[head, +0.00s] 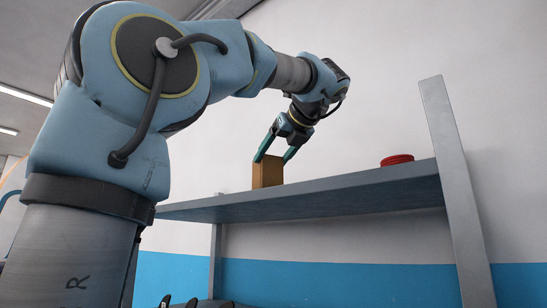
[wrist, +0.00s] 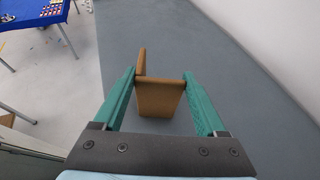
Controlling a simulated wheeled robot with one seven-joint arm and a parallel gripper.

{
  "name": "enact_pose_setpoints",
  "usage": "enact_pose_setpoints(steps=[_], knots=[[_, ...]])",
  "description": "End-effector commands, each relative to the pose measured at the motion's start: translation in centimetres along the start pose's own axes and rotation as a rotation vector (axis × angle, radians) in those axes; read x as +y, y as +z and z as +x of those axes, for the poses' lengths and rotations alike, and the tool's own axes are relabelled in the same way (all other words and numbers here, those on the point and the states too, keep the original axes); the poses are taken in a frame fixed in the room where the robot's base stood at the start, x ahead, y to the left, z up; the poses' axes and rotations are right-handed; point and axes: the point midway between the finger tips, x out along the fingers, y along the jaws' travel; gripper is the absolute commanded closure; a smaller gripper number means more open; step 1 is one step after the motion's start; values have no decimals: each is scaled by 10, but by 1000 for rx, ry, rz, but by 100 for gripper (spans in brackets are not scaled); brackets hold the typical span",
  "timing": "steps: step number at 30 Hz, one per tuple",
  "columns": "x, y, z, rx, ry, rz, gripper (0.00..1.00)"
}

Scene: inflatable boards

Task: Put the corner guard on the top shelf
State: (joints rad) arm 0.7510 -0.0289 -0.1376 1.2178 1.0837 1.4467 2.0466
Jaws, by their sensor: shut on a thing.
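The corner guard (head: 267,173) is a brown, L-shaped piece, upright at the top shelf (head: 330,194). In the wrist view the corner guard (wrist: 158,99) sits between the green fingers, with one flange standing up at the left. My gripper (head: 272,160) is shut on it from above; it also shows in the wrist view (wrist: 160,76). The guard's lower edge is at or just above the grey shelf surface. I cannot tell if it touches, as the shelf's front edge hides its base.
A red round object (head: 397,160) lies on the shelf to the right, near the grey upright post (head: 456,180). The shelf between it and the guard looks clear. A pale wall stands behind. A blue-topped table (wrist: 35,13) is far below at the upper left in the wrist view.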

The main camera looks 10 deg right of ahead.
Motion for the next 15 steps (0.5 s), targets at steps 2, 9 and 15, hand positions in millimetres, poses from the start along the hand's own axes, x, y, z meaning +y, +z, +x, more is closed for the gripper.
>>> enact_pose_setpoints(steps=[2,9,15], knots=[[0,0,0,1,1,0,80],[0,0,0,2,0,0,5],[0,0,0,1,0,0,0]])
